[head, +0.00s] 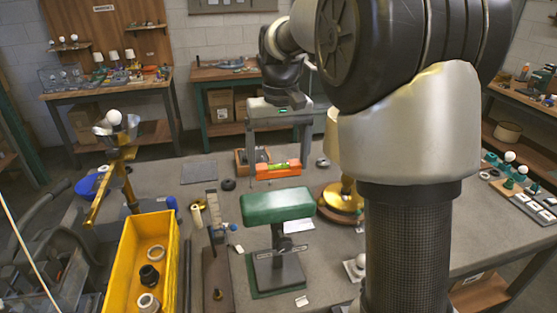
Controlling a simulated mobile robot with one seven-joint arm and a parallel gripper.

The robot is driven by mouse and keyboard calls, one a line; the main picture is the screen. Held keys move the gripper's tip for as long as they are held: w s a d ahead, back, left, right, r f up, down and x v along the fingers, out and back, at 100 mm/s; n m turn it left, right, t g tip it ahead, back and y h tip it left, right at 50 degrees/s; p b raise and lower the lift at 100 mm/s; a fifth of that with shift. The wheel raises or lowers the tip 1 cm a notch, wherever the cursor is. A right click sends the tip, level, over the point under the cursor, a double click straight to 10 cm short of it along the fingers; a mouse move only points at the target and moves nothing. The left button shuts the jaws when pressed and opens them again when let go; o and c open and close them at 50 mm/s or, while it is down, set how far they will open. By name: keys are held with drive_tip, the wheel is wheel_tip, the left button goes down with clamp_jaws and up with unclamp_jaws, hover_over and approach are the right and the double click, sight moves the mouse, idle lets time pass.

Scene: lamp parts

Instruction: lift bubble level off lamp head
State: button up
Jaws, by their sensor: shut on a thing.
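The bubble level (278,170) is an orange bar with a yellow-green vial. My gripper (278,160) comes down from above with one finger at each end of the level and is shut on it. The level looks roughly horizontal. Just below it in the picture is the green lamp head (277,205), a flat-topped block on a dark stand (277,268). A narrow strip of grey table shows between the level and the lamp head, so they look apart. The height of the gap is hard to judge from this view.
A yellow bin (128,262) with rings stands at front left. A brass lamp base (341,197) is right of the lamp head, partly behind my arm. A wooden box (241,160) is behind the level. A brass arm with a white bulb (113,117) stands at left.

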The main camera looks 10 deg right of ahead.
sight(279, 166)
drive_tip(key=shift+r, duration=0.35)
drive_tip(key=shift+r, duration=1.95)
drive_tip(key=shift+s, duration=0.1)
